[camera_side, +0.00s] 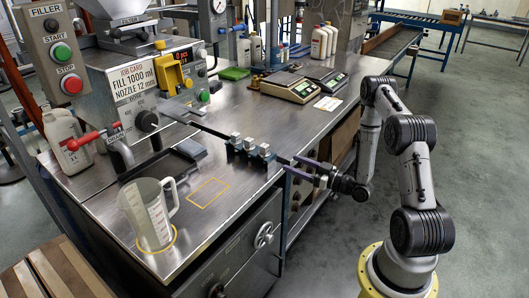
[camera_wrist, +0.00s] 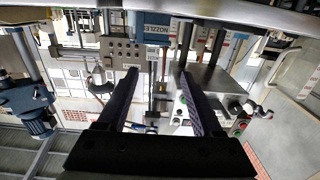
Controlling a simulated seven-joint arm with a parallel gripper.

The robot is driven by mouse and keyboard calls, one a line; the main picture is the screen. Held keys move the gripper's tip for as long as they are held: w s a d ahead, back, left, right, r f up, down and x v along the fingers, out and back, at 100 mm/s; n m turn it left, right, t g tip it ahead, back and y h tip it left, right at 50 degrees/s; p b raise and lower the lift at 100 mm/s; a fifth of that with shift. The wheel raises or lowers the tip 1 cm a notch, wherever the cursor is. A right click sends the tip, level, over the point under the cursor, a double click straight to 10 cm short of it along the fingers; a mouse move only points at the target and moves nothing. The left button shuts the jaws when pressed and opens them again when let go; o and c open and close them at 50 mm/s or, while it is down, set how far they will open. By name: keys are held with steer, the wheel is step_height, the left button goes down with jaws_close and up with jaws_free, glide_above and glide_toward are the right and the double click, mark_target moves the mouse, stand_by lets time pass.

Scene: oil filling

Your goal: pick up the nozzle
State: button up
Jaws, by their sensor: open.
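A small blue rack (camera_side: 252,158) stands at the front right edge of the steel bench. Three pale blocky pieces (camera_side: 249,145) sit upright in a row on it; they look like nozzles, but their sizes are too small to read. My gripper (camera_side: 300,167) is just right of the rack, level with it and pointing left, apart from the pale pieces as far as I can tell. In the wrist view its two dark fingers (camera_wrist: 158,73) are spread with nothing between them. A sign reading NOZZLES (camera_wrist: 157,27) shows beyond the fingertips.
The filler (camera_side: 150,75) carries a job card reading 1000 ml, nozzle 12 mm. A clear jug (camera_side: 150,213) stands at the front left, beside a black tray (camera_side: 160,160). Scales (camera_side: 290,87) stand behind the rack. Bench inside a yellow outline (camera_side: 207,193) is clear.

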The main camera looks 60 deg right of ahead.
mark_target(268, 150)
steer(key=w, duration=0.7)
steer(key=shift+d, duration=0.35)
steer(key=shift+w+d+r, duration=0.1)
steer(key=shift+w, duration=1.55)
steer(key=shift+w+d+r, duration=0.1)
steer(key=shift+w, duration=1.5)
jaws_close()
